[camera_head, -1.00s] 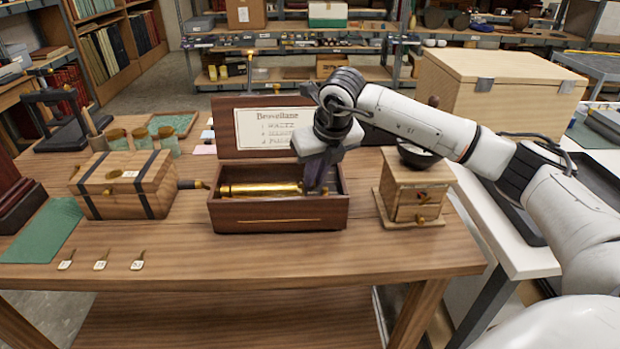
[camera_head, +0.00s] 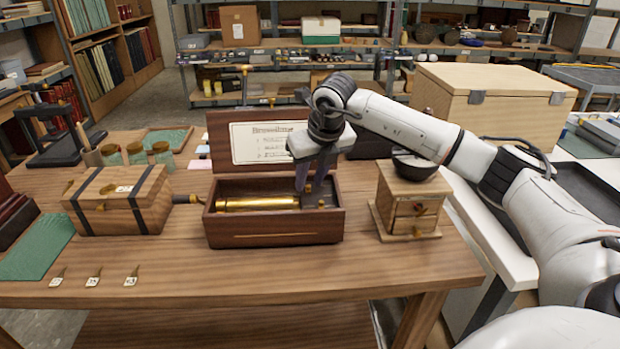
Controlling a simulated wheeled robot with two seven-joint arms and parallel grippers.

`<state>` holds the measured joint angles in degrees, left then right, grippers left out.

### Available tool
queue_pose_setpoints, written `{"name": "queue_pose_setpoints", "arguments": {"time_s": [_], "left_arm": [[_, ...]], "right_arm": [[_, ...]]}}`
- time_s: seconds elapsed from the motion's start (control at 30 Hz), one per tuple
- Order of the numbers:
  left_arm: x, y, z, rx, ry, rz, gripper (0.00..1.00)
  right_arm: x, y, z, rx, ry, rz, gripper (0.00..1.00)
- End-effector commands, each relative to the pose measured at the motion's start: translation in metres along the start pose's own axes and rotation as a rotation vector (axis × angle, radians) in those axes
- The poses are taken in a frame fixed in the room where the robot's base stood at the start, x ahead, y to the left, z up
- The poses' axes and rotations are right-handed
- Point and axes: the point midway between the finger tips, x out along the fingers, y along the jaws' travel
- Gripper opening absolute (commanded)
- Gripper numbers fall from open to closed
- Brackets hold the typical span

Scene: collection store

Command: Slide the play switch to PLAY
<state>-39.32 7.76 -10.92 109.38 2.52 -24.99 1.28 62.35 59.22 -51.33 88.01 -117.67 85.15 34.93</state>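An open wooden music box (camera_head: 275,228) stands on the workbench, its lid raised with a printed card (camera_head: 262,143) inside it. A brass cylinder (camera_head: 258,203) lies along the box's interior. To its right is a dark plate with small brass fittings (camera_head: 321,203); the play switch cannot be made out for certain among them. My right gripper (camera_head: 303,188) points down over the right part of the box, its fingertips just above or at the fittings. Whether it touches anything, and how wide its fingers stand, I cannot tell. My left gripper is not in view.
A strapped wooden box (camera_head: 118,202) stands left of the music box, with several glass jars behind it. A wooden grinder (camera_head: 410,205) stands close on the right. Small tags (camera_head: 93,281) lie at the bench front. The bench before the music box is clear.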

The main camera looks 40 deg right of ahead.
Motion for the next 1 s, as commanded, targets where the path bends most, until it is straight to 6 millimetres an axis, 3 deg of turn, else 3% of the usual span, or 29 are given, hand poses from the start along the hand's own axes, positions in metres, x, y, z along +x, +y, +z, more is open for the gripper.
{"name": "queue_pose_setpoints", "arguments": {"time_s": [0.5, 0.7, 1.0], "left_arm": [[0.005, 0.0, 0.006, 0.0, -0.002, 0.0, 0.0], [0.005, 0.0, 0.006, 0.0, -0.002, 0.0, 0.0], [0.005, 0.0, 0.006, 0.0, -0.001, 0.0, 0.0]], "right_arm": [[-0.088, 0.0, 0.001, 0.001, -0.006, 0.001, 0.29], [-0.1, -0.001, 0.001, 0.001, -0.003, 0.0, 0.29], [-0.1, -0.001, 0.001, 0.001, -0.003, 0.0, 0.29]]}}
